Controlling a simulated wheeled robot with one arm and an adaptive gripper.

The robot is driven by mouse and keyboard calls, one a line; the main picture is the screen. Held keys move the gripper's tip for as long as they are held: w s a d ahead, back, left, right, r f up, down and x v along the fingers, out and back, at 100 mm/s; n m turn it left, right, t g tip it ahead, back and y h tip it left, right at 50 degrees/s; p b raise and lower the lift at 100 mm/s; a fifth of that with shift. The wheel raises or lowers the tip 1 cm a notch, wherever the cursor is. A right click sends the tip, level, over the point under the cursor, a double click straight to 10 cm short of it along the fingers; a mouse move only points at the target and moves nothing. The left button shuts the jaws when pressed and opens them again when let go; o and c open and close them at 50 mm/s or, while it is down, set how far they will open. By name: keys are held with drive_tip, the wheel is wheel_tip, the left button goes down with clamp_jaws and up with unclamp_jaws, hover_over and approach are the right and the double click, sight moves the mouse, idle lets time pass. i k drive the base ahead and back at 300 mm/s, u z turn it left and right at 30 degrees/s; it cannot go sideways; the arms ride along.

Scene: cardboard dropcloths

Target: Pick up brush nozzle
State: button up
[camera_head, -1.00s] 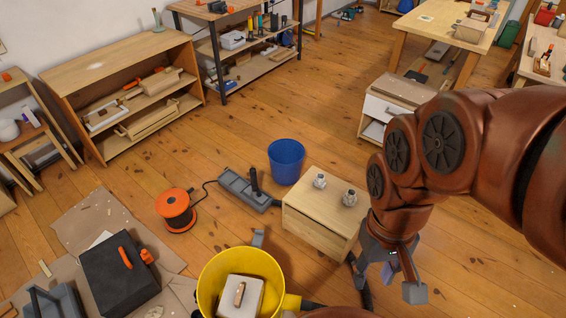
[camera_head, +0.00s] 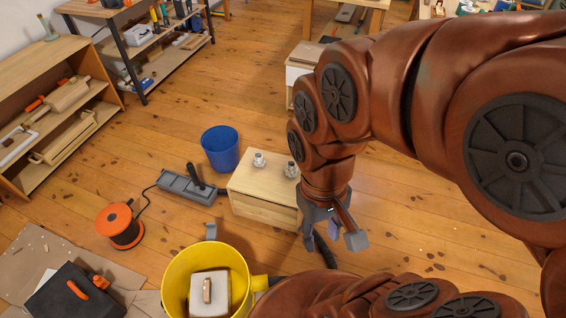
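I cannot tell for certain which thing is the brush nozzle. A dark, elongated piece (camera_head: 324,252) shows below my gripper, just right of the wooden box, and is partly hidden by the gripper. A small grey piece (camera_head: 211,231) stands on the floor behind the yellow bucket. My gripper (camera_head: 332,241) hangs to the right of the wooden box with its grey fingers spread apart. It is open and I see nothing held in it. Its height above the floor is hard to judge.
The wooden box (camera_head: 262,208) bears two small grey fittings. A blue bucket (camera_head: 220,150), a grey tool (camera_head: 186,187) and an orange cable reel (camera_head: 119,226) stand left of it. The yellow bucket (camera_head: 176,284) holds a pale block.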

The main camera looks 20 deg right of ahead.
sight(291, 171)
drive_tip(key=u, duration=1.8)
drive_tip(key=k, duration=0.8)
drive_tip(key=z, duration=0.85)
drive_tip(key=i, duration=0.5)
